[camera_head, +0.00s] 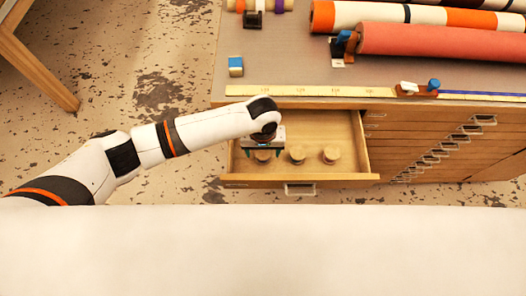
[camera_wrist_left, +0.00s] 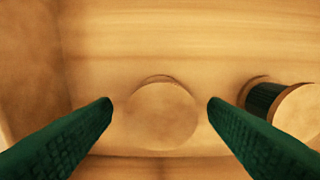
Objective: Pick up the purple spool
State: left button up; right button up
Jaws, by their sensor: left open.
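Three spools with round wooden tops stand in the open drawer (camera_head: 345,174): a left spool (camera_head: 263,157), a middle spool (camera_head: 297,155) and a right spool (camera_head: 331,155). My left gripper (camera_head: 262,153) is open above the left spool. In the left wrist view, the round top of one spool (camera_wrist_left: 160,116) lies between the open green fingers (camera_wrist_left: 160,104), apart from both. Its winding is hidden, so I cannot tell its colour. A neighbouring spool (camera_wrist_left: 265,100) at the right shows a dark green winding. No purple winding shows in the drawer.
The drawer walls stand close around the spools; a wall (camera_wrist_left: 30,70) shows at the left of the wrist view. The counter (camera_head: 290,75) above carries large rolls, a yellow ruler strip (camera_head: 310,91) and a small blue-and-white block (camera_head: 236,66).

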pick_arm(q)
jog(key=shift+f, duration=0.55)
jog(key=c, duration=1.1)
